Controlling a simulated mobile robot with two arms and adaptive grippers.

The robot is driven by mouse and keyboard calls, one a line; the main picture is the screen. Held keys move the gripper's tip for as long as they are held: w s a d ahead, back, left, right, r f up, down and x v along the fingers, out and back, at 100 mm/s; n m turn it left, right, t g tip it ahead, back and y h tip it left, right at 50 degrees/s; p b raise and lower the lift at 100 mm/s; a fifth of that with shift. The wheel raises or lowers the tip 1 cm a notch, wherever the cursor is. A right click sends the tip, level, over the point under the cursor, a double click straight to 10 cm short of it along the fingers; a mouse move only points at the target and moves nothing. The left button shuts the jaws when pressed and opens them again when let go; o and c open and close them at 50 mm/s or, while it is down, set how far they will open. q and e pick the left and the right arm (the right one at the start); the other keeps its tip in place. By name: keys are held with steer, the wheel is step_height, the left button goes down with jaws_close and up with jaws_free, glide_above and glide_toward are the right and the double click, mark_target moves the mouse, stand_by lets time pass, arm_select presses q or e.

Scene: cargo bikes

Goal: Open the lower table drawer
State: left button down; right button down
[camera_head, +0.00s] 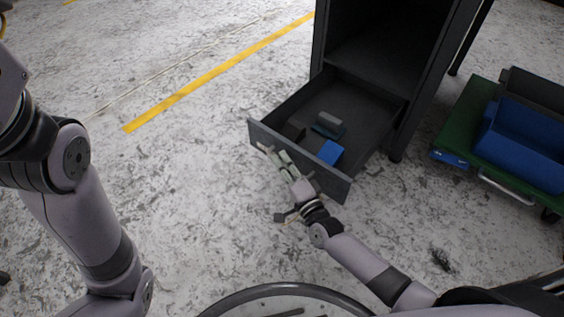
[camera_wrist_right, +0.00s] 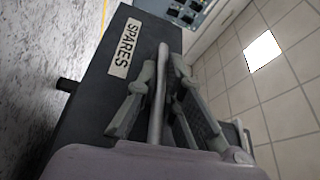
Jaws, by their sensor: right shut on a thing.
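The lower table drawer (camera_head: 336,183) is pulled out of the dark cabinet, showing its inside in the head view. Its dark front (camera_wrist_right: 92,98) carries a white SPARES label (camera_wrist_right: 125,48) in the right wrist view. My right gripper (camera_head: 277,160) is at the outer face of the drawer front. In the right wrist view my right gripper (camera_wrist_right: 162,85) is shut on the pale bar handle (camera_wrist_right: 157,110), with fingers on both sides. The fingers hide part of the handle. My left arm shows at the left, but its gripper is out of view.
Inside the drawer lie a blue block (camera_head: 329,152) and a grey-and-teal item (camera_head: 328,124). The cabinet (camera_head: 381,38) has an open compartment above. A green cart (camera_head: 462,118) with a blue bin (camera_head: 522,146) stands at right. Floor left of the drawer is clear.

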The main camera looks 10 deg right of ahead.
steer(key=c, duration=1.9)
jaws_free()
steer(key=shift+o, duration=1)
steer(key=shift+s, duration=0.1)
steer(key=v, duration=0.7)
steer(key=shift+s+d+f, duration=0.1)
steer(key=shift+s, duration=0.05)
